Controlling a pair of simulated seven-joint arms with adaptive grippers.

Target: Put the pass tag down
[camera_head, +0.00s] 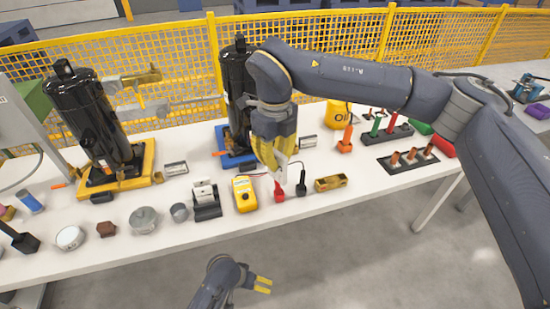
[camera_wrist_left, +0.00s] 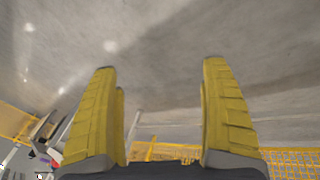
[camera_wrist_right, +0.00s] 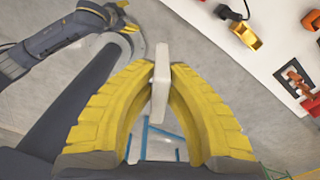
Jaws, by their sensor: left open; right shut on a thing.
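The pass tag (camera_wrist_right: 160,80) is a thin pale plate, seen nearly edge-on between the fingertips in the right wrist view. My right gripper (camera_wrist_right: 160,72) is shut on it. In the head view, this gripper (camera_head: 281,162) points down over the table's front part, right of the yellow multimeter (camera_head: 245,194), and the pale tag (camera_head: 283,172) shows at its tips. Whether the tag touches anything below cannot be told. My left gripper (camera_head: 263,284) is open and empty, in front of the table over the floor. Its spread fingers (camera_wrist_left: 163,110) show in the left wrist view.
Red and black probes (camera_head: 279,192) stand below the right gripper. A black compressor (camera_head: 238,95) on a blue base stands behind. Bare white table (camera_head: 235,223) shows along the front edge.

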